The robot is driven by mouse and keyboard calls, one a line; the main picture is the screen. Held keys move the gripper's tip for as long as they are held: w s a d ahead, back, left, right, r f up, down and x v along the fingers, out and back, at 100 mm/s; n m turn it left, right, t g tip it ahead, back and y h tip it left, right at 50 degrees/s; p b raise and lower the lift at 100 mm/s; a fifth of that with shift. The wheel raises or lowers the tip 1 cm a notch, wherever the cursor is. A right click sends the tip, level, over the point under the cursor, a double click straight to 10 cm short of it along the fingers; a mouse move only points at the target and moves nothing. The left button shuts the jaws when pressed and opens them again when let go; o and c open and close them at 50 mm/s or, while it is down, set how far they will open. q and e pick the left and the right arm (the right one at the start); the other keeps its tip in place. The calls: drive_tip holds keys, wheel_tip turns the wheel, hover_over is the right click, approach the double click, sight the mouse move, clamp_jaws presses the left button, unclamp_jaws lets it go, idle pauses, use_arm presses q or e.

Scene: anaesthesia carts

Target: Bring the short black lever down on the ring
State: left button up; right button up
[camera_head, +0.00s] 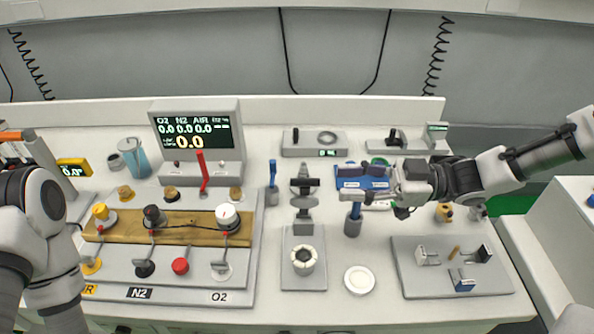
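A grey box at the back carries a short upright black lever (295,136) and, to its right, a flat grey ring (327,137). The lever stands apart from the ring. Another short black upright piece (394,138) stands on a second grey base further right. A pale ring-like part (304,260) with a dark centre sits on a grey plate in front, below a black stand. My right gripper (399,205) comes in from the right, near a blue-handled post; its finger opening is unclear. My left arm shows at the left edge, but its gripper cannot be made out.
A monitor (197,133) and a red lever (203,172) stand left of centre, behind a wooden board (187,225) with knobs. A blue tray (362,182) lies beside my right gripper. A white dish (359,280) and a grey plate (415,280) with small blocks lie in front.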

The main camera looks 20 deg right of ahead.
sight(305, 183)
drive_tip(key=x, duration=0.8)
drive_tip(key=shift+s+a+b, duration=0.1)
drive_tip(key=shift+a+b, duration=0.1)
drive_tip(key=shift+b, duration=0.1)
drive_tip(key=shift+d, duration=0.1)
drive_tip(key=shift+c, duration=0.2)
clamp_jaws()
